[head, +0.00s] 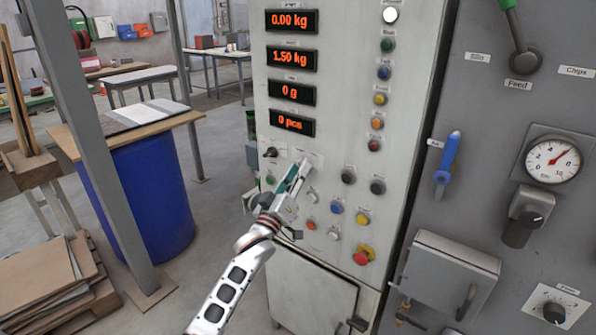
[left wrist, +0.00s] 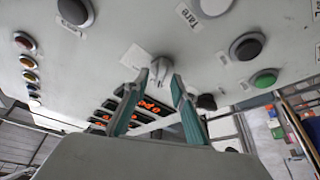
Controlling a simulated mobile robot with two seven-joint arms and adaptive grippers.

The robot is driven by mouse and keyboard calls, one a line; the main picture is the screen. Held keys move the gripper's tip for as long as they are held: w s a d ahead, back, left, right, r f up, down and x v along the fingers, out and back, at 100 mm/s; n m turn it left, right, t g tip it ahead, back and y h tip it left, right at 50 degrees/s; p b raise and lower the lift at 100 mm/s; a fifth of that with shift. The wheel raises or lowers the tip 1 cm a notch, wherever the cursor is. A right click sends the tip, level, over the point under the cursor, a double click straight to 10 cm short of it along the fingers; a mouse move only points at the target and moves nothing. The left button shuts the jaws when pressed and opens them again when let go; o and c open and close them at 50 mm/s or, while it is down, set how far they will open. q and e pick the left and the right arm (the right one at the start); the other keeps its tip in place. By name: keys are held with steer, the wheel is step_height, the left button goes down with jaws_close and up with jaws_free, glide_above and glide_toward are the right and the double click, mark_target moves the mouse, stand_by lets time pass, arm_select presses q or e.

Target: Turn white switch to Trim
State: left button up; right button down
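The white switch (left wrist: 160,70) is a small pale knob on the panel, with a small label next to it, too blurred to read. In the left wrist view it lies between and just beyond the tips of my left gripper (left wrist: 160,77). The two teal fingers stand apart, one on each side of it; I cannot tell whether they touch it. In the head view my left gripper (head: 299,170) is at the panel below the red displays and largely hides the switch. My right gripper is not in view.
A black selector knob (head: 270,152) sits left of the gripper, with a green button (head: 270,179) below it. Several buttons and a red emergency stop (head: 362,257) are to the right and below. A grey machine with a gauge (head: 552,160) stands further right.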

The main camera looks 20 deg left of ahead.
arm_select(q)
steer(key=shift+w+r, duration=0.1)
steer(key=shift+w, duration=0.05)
jaws_close()
steer(key=shift+m, duration=0.3)
steer(key=shift+a+m+g+h+b, duration=0.1)
steer(key=shift+m+g+h+b, duration=0.4)
steer(key=shift+m+h, duration=1.6)
steer(key=shift+m+g+h+b, duration=0.5)
steer(key=shift+m+h, duration=0.15)
steer(key=shift+m, duration=2.85)
steer(key=shift+a+m+g+h+b, duration=0.1)
steer(key=shift+m+g+h+b, duration=0.4)
steer(key=shift+m+h, duration=1.6)
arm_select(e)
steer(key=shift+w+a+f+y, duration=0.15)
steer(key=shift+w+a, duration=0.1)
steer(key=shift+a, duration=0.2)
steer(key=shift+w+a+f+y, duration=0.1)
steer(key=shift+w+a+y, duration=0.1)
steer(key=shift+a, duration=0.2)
arm_select(q)
steer(key=shift+m+y, duration=0.55)
steer(key=shift+m, duration=0.35)
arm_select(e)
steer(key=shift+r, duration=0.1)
